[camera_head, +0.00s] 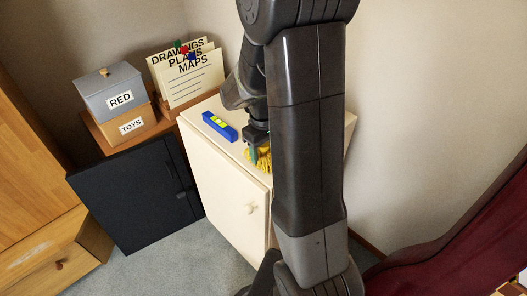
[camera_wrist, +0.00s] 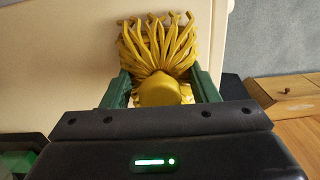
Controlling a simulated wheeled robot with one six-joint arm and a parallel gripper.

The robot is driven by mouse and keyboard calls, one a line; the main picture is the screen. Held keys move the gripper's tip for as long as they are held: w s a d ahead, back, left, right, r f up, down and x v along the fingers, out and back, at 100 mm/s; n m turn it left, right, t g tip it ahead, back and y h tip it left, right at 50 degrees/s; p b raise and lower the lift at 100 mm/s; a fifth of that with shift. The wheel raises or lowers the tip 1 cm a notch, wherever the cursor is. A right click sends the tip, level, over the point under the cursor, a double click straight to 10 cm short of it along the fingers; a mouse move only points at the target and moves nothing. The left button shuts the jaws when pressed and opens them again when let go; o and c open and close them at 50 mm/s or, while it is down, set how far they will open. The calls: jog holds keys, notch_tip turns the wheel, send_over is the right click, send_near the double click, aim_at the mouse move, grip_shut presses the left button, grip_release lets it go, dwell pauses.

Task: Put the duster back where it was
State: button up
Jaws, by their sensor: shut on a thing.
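The duster (camera_wrist: 160,50) is yellow with many thick strands and a rounded yellow top. In the wrist view it sits between the two green fingers of my gripper (camera_wrist: 160,92), which are shut on it. Its strands spread out over the cream surface beyond the fingers. In the head view a part of the duster (camera_head: 262,156) shows below my gripper (camera_head: 258,140), over the front part of the cream cabinet's top (camera_head: 216,107). My arm hides the rest of it. I cannot tell whether the strands touch the top.
A blue spirit level (camera_head: 220,126) lies on the cabinet top, left of my gripper. Behind stand a grey RED box (camera_head: 108,90) on a TOYS box (camera_head: 132,126) and a file holder (camera_head: 188,82). A black door (camera_head: 138,192) is at left, a dark red curtain (camera_head: 450,240) at right.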

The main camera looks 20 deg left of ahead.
jog(key=shift+f, duration=0.2)
jog(key=shift+f, duration=0.1)
jog(key=o, duration=0.9)
notch_tip(320, 180, up, 12)
jog(key=shift+r+p, duration=0.15)
jog(key=shift+p, duration=0.5)
